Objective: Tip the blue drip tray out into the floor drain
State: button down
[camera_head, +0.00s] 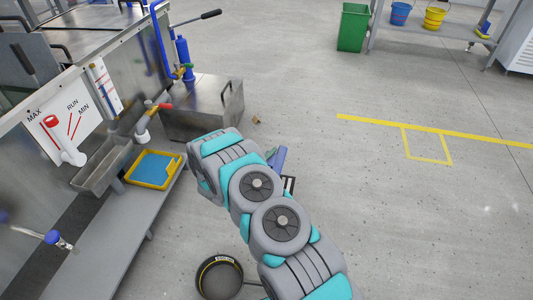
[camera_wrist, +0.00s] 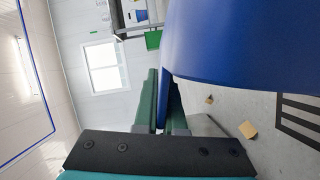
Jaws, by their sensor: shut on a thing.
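The blue drip tray (camera_wrist: 240,45) fills the upper right of the wrist view, close to the camera. My gripper (camera_wrist: 162,100) is shut on its edge, with the green fingers on either side. The tray looks steeply tilted; its inside is not visible. In the head view a small part of the blue tray (camera_head: 278,158) shows beside my arm, and the gripper is hidden behind the arm. The floor drain (camera_head: 290,184) is a dark slotted grate partly covered by my arm. It also shows at the right edge of the wrist view (camera_wrist: 298,122), below the tray.
A yellow tray with a blue inside (camera_head: 178,173) sits on the low bench shelf at left. A steel box (camera_head: 205,108) stands behind my arm. A dark round container (camera_head: 219,277) is at the bottom. A small brown block (camera_head: 256,119) lies on the floor. The floor at right is clear.

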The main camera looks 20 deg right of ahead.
aim_at(281, 161)
jog(key=s+d+m, duration=0.1)
jog(key=d, duration=0.1)
jog(key=s+d+f+m+b, duration=0.1)
jog(key=s+d, duration=0.1)
jog(key=shift+y, duration=0.4)
jog(key=s+d+f+m+y+b, duration=0.1)
jog(key=s+d+f+m+b, duration=0.1)
jog(key=d+f+m+b, duration=0.1)
jog(key=s+d+f+m+t+y+b, duration=0.1)
jog(key=s+d+f+m+y+b, duration=0.1)
jog(key=f, duration=0.4)
jog(key=s+d+f+m+y+b, duration=0.2)
jog(key=s+d+f+m+b, duration=0.1)
jog(key=d+f+m+b, duration=0.1)
jog(key=shift+s+d+f+t+b, duration=0.15)
jog(key=shift+d+f+t+b, duration=0.3)
jog(key=shift+f+b, duration=0.25)
jog(key=shift+m, duration=0.3)
